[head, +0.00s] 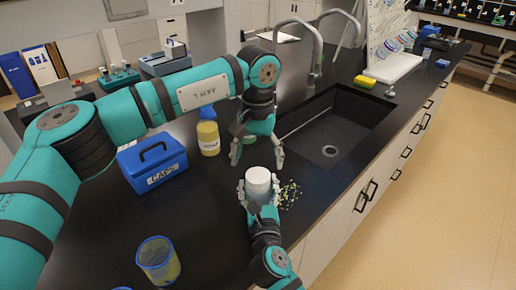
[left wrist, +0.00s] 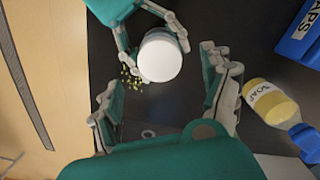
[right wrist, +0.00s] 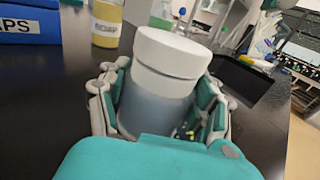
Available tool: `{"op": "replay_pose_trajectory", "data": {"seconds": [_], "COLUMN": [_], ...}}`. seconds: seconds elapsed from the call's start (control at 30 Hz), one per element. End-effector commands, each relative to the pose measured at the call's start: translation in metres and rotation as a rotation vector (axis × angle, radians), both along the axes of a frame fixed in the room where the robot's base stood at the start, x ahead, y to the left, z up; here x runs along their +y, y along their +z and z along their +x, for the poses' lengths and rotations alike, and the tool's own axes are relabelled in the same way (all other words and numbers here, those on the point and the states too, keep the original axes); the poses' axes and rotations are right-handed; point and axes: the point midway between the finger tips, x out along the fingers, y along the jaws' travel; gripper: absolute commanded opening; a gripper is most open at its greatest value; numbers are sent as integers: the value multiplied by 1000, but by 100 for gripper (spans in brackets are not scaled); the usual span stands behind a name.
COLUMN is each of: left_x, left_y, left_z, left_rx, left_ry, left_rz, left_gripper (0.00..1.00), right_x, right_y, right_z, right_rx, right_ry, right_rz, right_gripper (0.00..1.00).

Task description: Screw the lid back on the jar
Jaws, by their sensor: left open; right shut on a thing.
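The jar (right wrist: 155,105) is a greyish, see-through container standing upright on the black counter. The white lid (right wrist: 172,52) sits on top of it; I cannot tell whether its thread is engaged. The lid also shows in the head view (head: 258,176) and the left wrist view (left wrist: 160,58). My right gripper (head: 259,190) is shut around the jar's body, below the lid. My left gripper (head: 257,156) is open and empty, pointing down above and just behind the lid, apart from it. In the left wrist view its fingers spread wide, with the lid ahead of them.
A blue CAPS box (head: 153,172) and a yellow soap bottle (head: 208,138) stand left of the jar. A blue-rimmed cup (head: 158,262) is at the front. Small green bits (head: 289,194) lie right of the jar. A sink (head: 350,118) lies behind right.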

Motion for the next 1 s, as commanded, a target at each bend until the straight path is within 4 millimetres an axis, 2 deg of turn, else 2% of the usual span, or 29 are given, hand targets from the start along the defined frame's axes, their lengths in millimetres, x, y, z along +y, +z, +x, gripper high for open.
{"op": "replay_pose_trajectory", "data": {"seconds": [1.0], "left_x": [-1], "left_y": [17], "left_z": [1], "left_rx": [-1], "left_ry": [2434], "left_rz": [-2], "left_gripper": [81], "right_x": [0], "right_y": [0], "right_z": [0], "right_rx": [0], "right_ry": [0], "right_rz": [0], "right_gripper": [0]}}
